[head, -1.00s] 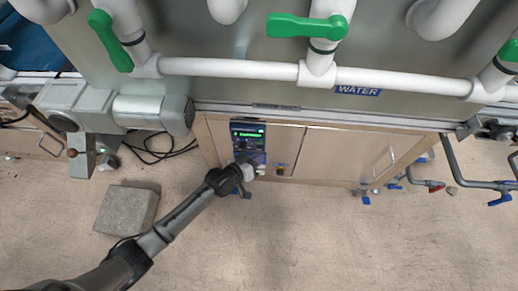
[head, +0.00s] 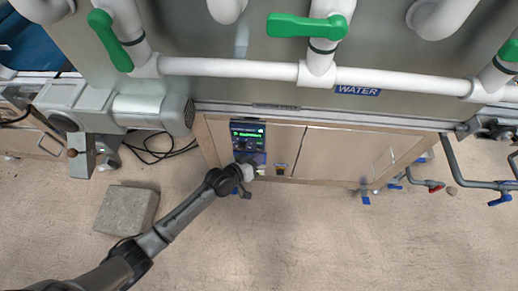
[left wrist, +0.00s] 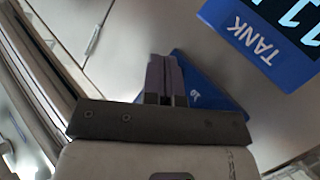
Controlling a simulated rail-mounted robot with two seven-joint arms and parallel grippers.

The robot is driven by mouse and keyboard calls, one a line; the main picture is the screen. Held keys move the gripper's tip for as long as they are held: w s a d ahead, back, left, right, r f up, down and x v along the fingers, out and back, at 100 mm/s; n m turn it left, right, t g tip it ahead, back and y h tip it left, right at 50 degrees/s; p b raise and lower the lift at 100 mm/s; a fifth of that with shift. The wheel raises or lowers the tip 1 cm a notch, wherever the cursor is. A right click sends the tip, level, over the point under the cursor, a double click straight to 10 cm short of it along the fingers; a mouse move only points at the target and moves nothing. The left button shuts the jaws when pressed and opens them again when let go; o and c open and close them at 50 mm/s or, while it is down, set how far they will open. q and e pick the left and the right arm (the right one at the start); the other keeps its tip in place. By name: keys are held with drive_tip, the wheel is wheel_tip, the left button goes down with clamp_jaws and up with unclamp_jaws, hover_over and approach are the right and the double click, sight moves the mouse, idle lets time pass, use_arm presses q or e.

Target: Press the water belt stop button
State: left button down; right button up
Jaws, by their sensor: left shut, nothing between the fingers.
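A dark blue control panel (head: 248,131) with a lit screen and green text is on the front of the wooden cabinet in the head view. My left gripper (head: 257,170) is at the lower edge of this panel and covers part of it. In the left wrist view, its two fingers (left wrist: 165,75) are shut together and empty, in front of a blue plate (left wrist: 205,85) with a small white mark. A display with a blue "TANK" border (left wrist: 258,42) shows at the upper right. I cannot make out the stop button or tell whether the fingertips touch anything.
A white pipe with a "WATER" label (head: 358,90) and green valve handles (head: 307,26) runs above the cabinet. A grey motor (head: 152,112) and a stone block (head: 126,209) are at left. Blue-handled pipes (head: 500,198) stand at right. The floor in front is mostly clear.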

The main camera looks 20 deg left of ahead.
use_arm(q)
drive_tip(key=shift+w, duration=0.15)
idle(0.5)
drive_tip(key=shift+w+a, duration=0.15)
drive_tip(key=shift+w, duration=0.15)
idle(0.5)
drive_tip(key=shift+s, duration=0.1)
drive_tip(key=shift+s+p, duration=0.4)
drive_tip(key=shift+p, duration=0.05)
